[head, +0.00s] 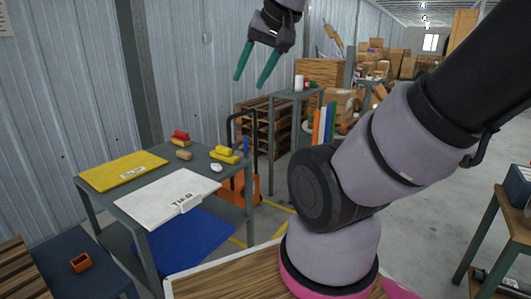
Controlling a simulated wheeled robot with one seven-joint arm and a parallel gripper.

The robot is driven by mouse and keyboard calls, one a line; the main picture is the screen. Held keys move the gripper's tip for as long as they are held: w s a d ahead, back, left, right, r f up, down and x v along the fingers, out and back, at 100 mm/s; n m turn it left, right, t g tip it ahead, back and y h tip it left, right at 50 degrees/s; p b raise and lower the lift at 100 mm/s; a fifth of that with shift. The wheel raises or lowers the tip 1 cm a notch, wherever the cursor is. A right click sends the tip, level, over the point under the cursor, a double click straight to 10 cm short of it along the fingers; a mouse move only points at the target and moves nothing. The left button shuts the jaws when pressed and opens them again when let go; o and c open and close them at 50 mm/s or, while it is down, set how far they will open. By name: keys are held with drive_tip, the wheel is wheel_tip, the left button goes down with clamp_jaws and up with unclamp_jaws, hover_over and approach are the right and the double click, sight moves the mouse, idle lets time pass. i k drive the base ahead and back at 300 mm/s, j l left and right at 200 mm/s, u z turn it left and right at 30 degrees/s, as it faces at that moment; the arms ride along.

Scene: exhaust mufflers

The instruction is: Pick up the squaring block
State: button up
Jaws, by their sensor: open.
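My gripper (249,83), with two green fingers, is open and empty. It hangs high in the head view, above and behind the grey worktable (231,190). I cannot tell for sure which thing is the squaring block. Small candidates on the worktable are a tan block (184,155), a red-and-yellow piece (180,139), yellow pieces (224,154) and a small white piece (216,167).
A yellow board (122,171) lies at the worktable's back left; a blue sheet (182,241) is on its lower shelf. An orange open box (80,263) stands on a dark surface at lower left. Behind are a taller grey table (294,95), pallets (265,137) and stacked cartons.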

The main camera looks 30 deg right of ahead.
sight(224, 154)
drive_tip(key=z, duration=0.3)
drive_tip(key=i+j+z, duration=0.3)
drive_tip(key=i, duration=0.25)
drive_tip(key=i+j+z, duration=0.3)
drive_tip(key=i+j, duration=0.2)
